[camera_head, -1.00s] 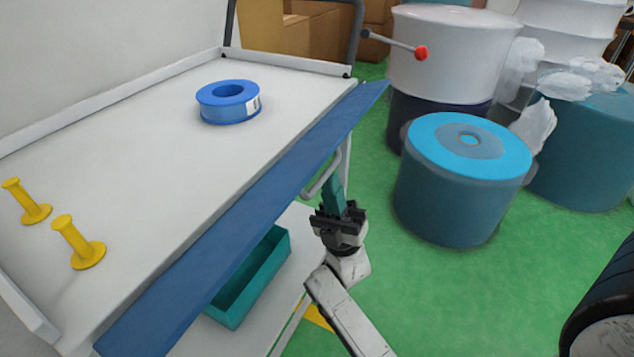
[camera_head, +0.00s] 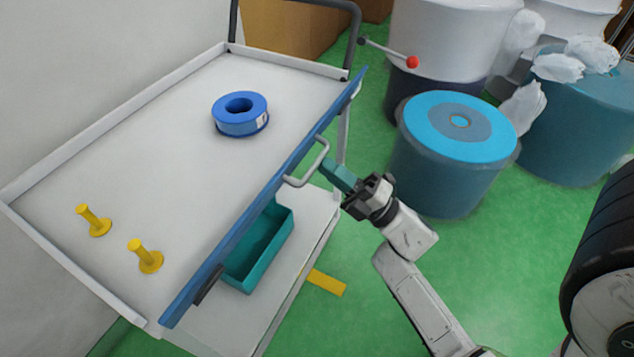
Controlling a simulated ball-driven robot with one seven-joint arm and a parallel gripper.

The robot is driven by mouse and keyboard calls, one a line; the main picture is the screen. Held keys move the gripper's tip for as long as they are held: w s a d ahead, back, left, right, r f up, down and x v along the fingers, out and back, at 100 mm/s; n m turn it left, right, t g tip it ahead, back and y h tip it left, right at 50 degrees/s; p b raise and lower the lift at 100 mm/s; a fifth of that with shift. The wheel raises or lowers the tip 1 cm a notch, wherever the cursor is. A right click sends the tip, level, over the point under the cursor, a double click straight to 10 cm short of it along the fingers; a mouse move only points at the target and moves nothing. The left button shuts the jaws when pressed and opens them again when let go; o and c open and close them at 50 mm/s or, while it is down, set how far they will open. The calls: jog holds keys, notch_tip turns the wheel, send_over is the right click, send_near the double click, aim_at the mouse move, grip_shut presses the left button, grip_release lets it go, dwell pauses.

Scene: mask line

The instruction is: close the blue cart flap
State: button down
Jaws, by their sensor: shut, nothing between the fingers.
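The blue flap (camera_head: 262,203) runs along the near right side of the white cart's top tray (camera_head: 165,150). It shows as a narrow band, close to edge-on, standing up or nearly so; I cannot tell whether it is fully closed. A grey bar handle (camera_head: 318,165) sticks out from its outer side. My gripper (camera_head: 326,166) is outside the flap, right beside the handle, with its teal fingers shut and empty and pointing at the flap. I cannot tell whether the fingertips touch the handle or flap.
A teal bin (camera_head: 258,250) sits on the lower shelf. A blue-topped drum (camera_head: 455,160) stands to the right, with a red-tipped lever (camera_head: 408,60) behind. Green floor lies between.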

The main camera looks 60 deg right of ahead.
aim_at(304, 148)
jog(key=shift+w+a+r+g+p, duration=0.1)
jog(key=shift+w+r+g+p, duration=0.15)
jog(key=shift+r+g+p, duration=0.9)
jog(key=shift+w+r+g+p, duration=0.25)
jog(key=shift+p, duration=1.8)
jog(key=shift+w+g+p, duration=0.2)
jog(key=shift+g+p, duration=0.2)
jog(key=shift+p, duration=0.65)
jog(key=shift+w+p, duration=0.1)
jog(key=shift+p, duration=0.2)
jog(key=shift+f, duration=0.1)
